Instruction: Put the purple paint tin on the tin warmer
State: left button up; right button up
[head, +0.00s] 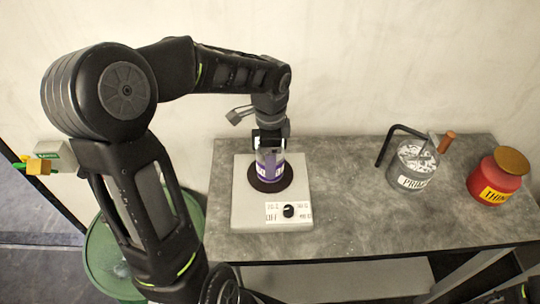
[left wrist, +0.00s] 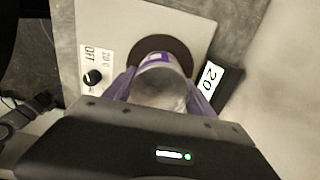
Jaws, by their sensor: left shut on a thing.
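The tin warmer (head: 243,207) is a light grey box with a dark round plate (head: 270,187), a black knob (head: 288,211) and an OFF label. The purple paint tin (head: 268,170) has a purple and white band and is upright over the round plate. I cannot tell whether its base touches the plate. My left gripper (head: 269,152) comes from above and is shut on the tin. In the left wrist view, the purple-edged fingers (left wrist: 160,92) clasp the tin (left wrist: 160,72) on both sides, with the warmer (left wrist: 190,32) beneath.
A grey primer pot (head: 411,166) with a stirrer and a black bent handle stands right of the warmer on the grey bench (head: 345,210). A red thinner pot (head: 494,180) stands farther right. A green drum (head: 105,262) is at the left. Bench between warmer and primer is clear.

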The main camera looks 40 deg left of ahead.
pick_arm(q)
jog(key=shift+f, duration=0.15)
jog(key=o, duration=1.9)
jog(key=shift+c, duration=0.2)
notch_tip(320, 180, up, 12)
jog(key=shift+r+b, duration=0.2)
jog(key=shift+b, duration=0.2)
